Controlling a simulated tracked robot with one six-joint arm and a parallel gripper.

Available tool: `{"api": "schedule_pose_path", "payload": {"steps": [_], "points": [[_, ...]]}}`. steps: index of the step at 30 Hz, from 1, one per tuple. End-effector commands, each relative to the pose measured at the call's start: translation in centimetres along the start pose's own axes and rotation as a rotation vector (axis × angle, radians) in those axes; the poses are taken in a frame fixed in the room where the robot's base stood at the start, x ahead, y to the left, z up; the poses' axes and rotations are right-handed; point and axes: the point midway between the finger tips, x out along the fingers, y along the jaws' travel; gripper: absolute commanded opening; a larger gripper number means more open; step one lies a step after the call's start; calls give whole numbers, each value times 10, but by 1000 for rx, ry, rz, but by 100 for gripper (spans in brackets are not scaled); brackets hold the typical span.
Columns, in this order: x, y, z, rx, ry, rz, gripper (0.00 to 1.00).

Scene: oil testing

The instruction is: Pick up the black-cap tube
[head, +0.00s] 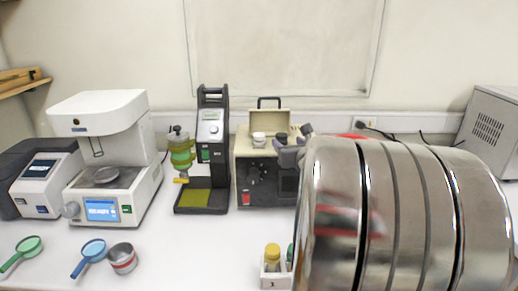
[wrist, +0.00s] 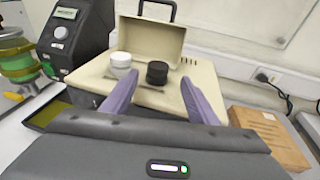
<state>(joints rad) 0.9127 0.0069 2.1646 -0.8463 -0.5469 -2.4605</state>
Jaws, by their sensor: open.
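The black-cap tube (wrist: 157,72) stands in the top of a beige case, with only its dark ribbed cap showing in the wrist view. A white-cap tube (wrist: 120,62) stands just left of it. My gripper (wrist: 159,77) is open, its two purple fingers spread apart. In the wrist view the black cap appears between the fingertips, a little beyond them; I see no contact. In the head view my gripper (head: 291,153) is at the right front of the case, and my arm hides much of that side. The tube bodies are hidden.
The beige case (wrist: 207,92) has a raised lid behind the caps. A black instrument (head: 211,150) stands close on its left. A brown box (wrist: 268,136) lies to the right. A white rack with a yellow-cap bottle (head: 272,257) stands at the front.

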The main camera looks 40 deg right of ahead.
Motion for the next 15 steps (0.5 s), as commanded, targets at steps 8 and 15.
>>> {"api": "schedule_pose_path", "payload": {"steps": [8, 15], "points": [[14, 1, 0, 1, 0, 1, 54], [14, 1, 0, 1, 0, 1, 54]]}}
